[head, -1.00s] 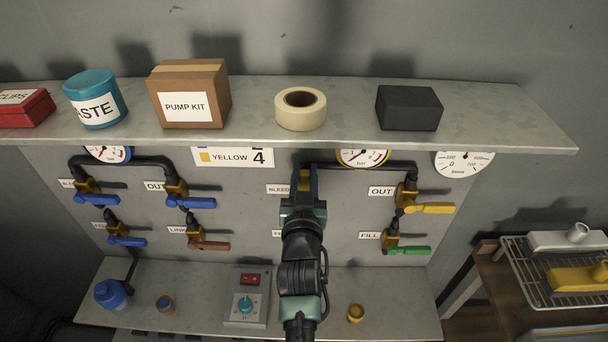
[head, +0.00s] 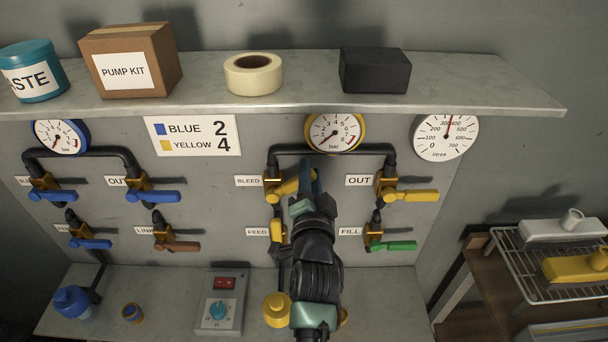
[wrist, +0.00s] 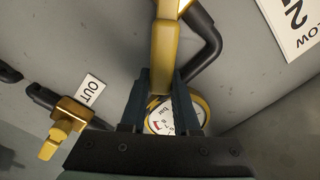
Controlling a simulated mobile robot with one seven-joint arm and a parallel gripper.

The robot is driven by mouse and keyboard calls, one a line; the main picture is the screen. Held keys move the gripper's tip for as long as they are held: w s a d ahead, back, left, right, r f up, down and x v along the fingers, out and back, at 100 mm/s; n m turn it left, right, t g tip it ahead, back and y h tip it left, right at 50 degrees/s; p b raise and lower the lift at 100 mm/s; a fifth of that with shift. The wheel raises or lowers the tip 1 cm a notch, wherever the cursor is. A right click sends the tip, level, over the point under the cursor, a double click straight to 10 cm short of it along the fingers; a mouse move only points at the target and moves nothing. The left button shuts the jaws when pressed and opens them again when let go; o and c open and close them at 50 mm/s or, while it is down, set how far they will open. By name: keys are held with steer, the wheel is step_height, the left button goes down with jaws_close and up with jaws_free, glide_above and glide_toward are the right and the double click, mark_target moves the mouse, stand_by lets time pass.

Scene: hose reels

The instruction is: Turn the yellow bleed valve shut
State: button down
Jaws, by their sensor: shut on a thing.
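The yellow bleed valve (head: 272,183) is on the panel beside the BLEED label (head: 249,181). Its yellow handle (head: 289,187) slants from the valve body up and to the right. My gripper (head: 308,178) is shut on the handle, just right of the valve body, and hides its outer end. In the wrist view the handle (wrist: 165,45) runs down between the two dark fingers of my gripper (wrist: 162,82). The yellow-rimmed pressure gauge (head: 335,132) is above the gripper; it shows partly behind the fingers in the wrist view (wrist: 178,118).
The yellow OUT valve (head: 410,195) is to the right, with its handle level. The feed valve (head: 277,232) is close below, partly behind my arm. The green-handled FILL valve (head: 393,246) is lower right. A shelf (head: 450,95) overhangs the panel. Dark pipes run close to the gripper.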

step_height(320, 180, down, 6)
steer(key=d+m+b, duration=0.2)
steer(key=m+b, duration=0.1)
steer(key=m, duration=0.4)
steer(key=shift+f+m, duration=0.2)
steer(key=shift+m, duration=0.1)
steer(key=c, duration=0.6)
jaws_free()
steer(key=shift+c, duration=0.2)
steer(key=shift+r, duration=0.1)
steer(key=shift+s, duration=0.1)
steer(key=s+p, duration=0.1)
steer(key=s, duration=1.1)
steer(key=shift+s+p, duration=0.35)
steer(key=shift+s, duration=0.05)
